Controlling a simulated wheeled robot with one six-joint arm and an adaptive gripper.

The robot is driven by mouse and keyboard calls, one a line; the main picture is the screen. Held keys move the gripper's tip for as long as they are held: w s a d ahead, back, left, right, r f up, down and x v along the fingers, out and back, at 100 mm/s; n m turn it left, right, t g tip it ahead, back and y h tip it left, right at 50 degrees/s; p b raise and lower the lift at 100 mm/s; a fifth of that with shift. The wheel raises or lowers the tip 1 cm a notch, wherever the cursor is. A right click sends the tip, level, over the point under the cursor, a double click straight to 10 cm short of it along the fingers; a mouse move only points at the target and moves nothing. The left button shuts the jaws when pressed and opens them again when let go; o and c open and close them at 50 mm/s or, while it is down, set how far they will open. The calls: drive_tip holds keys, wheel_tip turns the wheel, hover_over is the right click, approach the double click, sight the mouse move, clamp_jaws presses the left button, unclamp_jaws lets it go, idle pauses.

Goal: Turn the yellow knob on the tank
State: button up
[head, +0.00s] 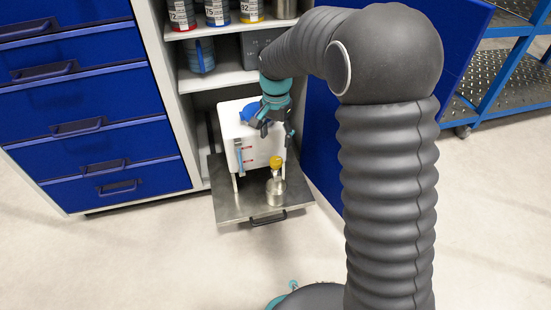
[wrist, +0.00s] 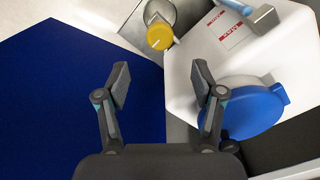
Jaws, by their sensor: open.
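The white tank (head: 253,149) stands on a pulled-out metal shelf, with a blue lid (head: 252,112) on top. The yellow knob (head: 276,163) sits low at the tank's front, above a metal cup. In the wrist view the yellow knob (wrist: 160,36) is beyond the fingertips at the top, with a pale mark on its face. The blue lid (wrist: 255,106) is close to the right finger and partly behind it. My gripper (wrist: 161,82) is open and empty, apart from the knob. In the head view my gripper (head: 272,128) is over the tank's right side, its fingers partly unclear.
The metal shelf (head: 232,205) has a front handle and holds the metal cup (head: 275,190). A blue cabinet door (head: 320,130) stands open at right, and shows as a large blue panel (wrist: 80,90) at left in the wrist view. Blue drawers (head: 90,120) stand left. The floor in front is clear.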

sight(276, 160)
wheel_tip(276, 160, down, 9)
drive_tip(key=shift+f+b, duration=0.15)
drive_tip(key=shift+b, duration=0.55)
drive_tip(key=c, duration=1.2)
